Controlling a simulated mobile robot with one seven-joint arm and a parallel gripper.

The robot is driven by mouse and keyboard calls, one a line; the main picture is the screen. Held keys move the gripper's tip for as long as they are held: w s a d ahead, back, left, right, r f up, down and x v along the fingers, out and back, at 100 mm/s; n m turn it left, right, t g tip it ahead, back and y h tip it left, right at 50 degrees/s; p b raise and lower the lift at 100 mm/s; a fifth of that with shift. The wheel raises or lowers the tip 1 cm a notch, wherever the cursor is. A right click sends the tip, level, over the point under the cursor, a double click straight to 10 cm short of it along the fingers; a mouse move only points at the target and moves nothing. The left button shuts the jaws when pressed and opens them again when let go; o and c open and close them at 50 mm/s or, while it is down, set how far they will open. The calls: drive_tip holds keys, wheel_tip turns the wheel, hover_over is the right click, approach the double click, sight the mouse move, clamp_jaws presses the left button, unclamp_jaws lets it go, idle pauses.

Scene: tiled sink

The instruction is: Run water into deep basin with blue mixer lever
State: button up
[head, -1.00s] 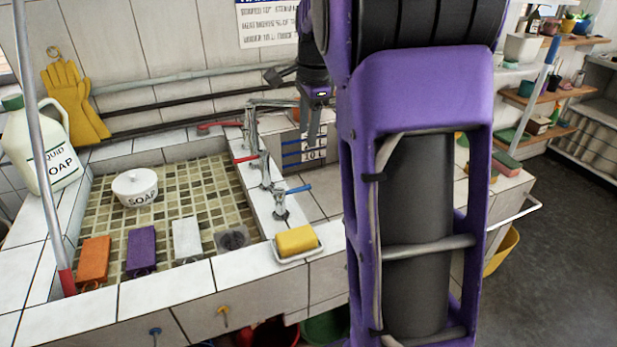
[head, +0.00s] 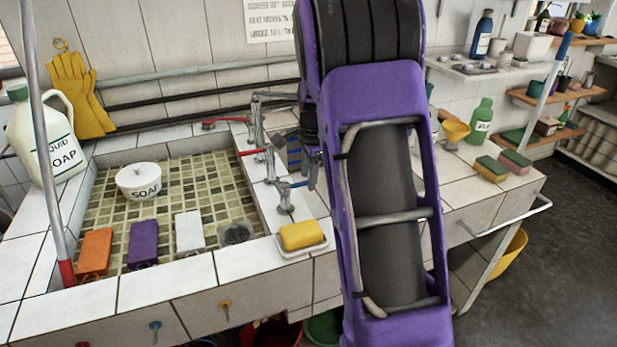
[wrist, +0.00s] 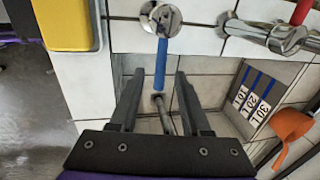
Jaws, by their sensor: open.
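The mixer with the blue lever (wrist: 161,66) stands on the tiled ledge, its round chrome body (wrist: 160,18) at the top of the wrist view. My gripper (wrist: 159,74) is open, with one finger on each side of the lever and a visible gap on both sides. In the head view the blue lever (head: 293,184) shows beside the mixer, and my arm hides most of the gripper. The deep basin (wrist: 212,88) has tiled walls and a level plate with blue bars marked 10L, 20L and 30L. No running water is visible. My arm covers much of this basin in the head view.
Red-levered taps (head: 250,152) stand farther back along the ledge. A yellow sponge on a dish (head: 303,236) sits close by the blue mixer, and also shows in the wrist view (wrist: 70,24). The shallow mosaic basin (head: 200,173) holds a soap pot and coloured blocks.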

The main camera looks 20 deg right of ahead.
drive_tip(key=shift+f, duration=0.1)
clamp_jaws()
idle(1.4)
